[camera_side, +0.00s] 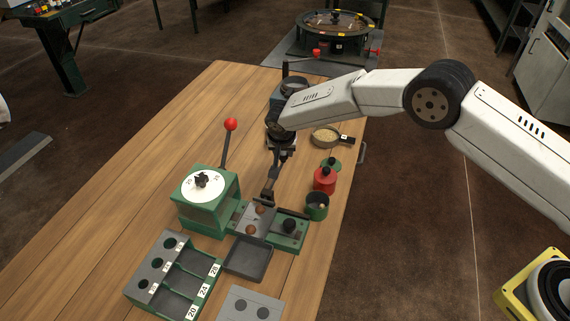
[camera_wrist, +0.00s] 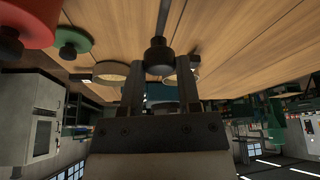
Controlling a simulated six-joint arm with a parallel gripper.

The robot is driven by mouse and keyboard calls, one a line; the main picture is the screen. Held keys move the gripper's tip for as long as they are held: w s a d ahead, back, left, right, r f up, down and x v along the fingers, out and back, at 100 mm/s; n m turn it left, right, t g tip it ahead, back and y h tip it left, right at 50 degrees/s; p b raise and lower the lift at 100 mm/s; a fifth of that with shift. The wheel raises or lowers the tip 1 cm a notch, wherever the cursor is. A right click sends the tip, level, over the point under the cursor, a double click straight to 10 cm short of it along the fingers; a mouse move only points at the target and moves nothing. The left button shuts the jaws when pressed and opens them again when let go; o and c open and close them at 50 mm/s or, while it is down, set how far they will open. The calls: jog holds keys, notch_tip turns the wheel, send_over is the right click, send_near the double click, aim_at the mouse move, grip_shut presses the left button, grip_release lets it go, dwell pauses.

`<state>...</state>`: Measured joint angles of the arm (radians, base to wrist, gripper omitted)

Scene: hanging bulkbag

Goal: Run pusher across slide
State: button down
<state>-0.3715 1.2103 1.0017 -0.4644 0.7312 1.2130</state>
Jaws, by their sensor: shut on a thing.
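The slide (camera_side: 247,221) is a grey plate on a green base beside the green press, with two brown round pieces on it. My gripper (camera_side: 268,194) points down at the slide's far edge. In the wrist view my gripper (camera_wrist: 159,82) is shut on a dark knob-ended handle (camera_wrist: 158,54) with a thin rod, which I take for the pusher. The pusher's lower end is hard to make out in the side view.
The green press (camera_side: 207,212) with a white dial and red-knobbed lever stands left. A grey tray (camera_side: 247,259) and numbered bin rack (camera_side: 172,279) lie in front. A red canister (camera_side: 324,180), green cup (camera_side: 317,207) and sieve pan (camera_side: 327,137) stand right. The left tabletop is clear.

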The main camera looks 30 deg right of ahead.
aim_at(271, 186)
dwell(0.6)
jog(key=s+a, duration=0.6)
jog(key=shift+s+a, duration=0.3)
jog(key=shift+a, duration=0.05)
jog(key=shift+c, duration=1.5)
grip_release()
jog(key=shift+r, duration=0.15)
jog(key=v, duration=0.7)
jog(key=shift+r, duration=0.25)
jog(key=shift+s, duration=0.1)
